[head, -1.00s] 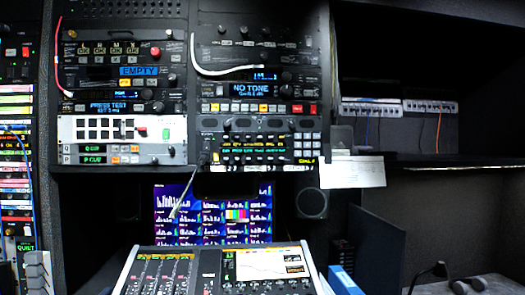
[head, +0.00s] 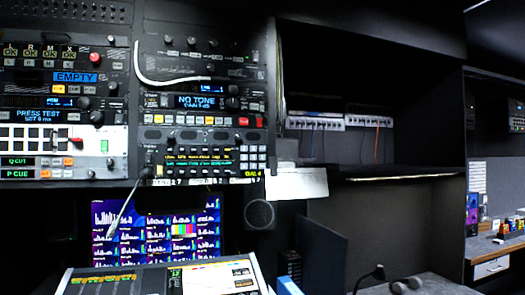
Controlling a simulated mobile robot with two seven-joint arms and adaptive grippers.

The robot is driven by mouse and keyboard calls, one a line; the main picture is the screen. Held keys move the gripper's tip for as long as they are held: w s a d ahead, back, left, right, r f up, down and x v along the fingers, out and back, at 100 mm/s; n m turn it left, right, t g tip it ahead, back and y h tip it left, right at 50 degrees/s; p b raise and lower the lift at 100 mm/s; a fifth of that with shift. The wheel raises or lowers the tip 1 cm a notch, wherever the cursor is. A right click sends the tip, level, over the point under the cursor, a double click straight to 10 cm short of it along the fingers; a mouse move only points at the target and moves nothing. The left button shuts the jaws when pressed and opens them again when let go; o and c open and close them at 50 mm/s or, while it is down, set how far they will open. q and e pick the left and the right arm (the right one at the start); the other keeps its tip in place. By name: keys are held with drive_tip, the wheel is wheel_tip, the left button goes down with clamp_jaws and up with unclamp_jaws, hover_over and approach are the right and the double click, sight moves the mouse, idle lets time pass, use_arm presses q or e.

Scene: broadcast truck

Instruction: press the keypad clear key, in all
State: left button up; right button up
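The keypad (head: 252,158) is a small block of pale keys at the right end of a dark rack unit (head: 200,155), left of the middle in the head view. Its key labels are too small to read, so I cannot tell which key is clear. A yellow-green text display (head: 198,158) sits left of it. Neither of my grippers is in view.
A sloped mixing console (head: 160,280) stands below the rack. A monitor (head: 155,230) and a round speaker (head: 260,214) are behind it. White paper (head: 297,184) hangs right of the rack. A desk (head: 495,245) with small items is at the far right.

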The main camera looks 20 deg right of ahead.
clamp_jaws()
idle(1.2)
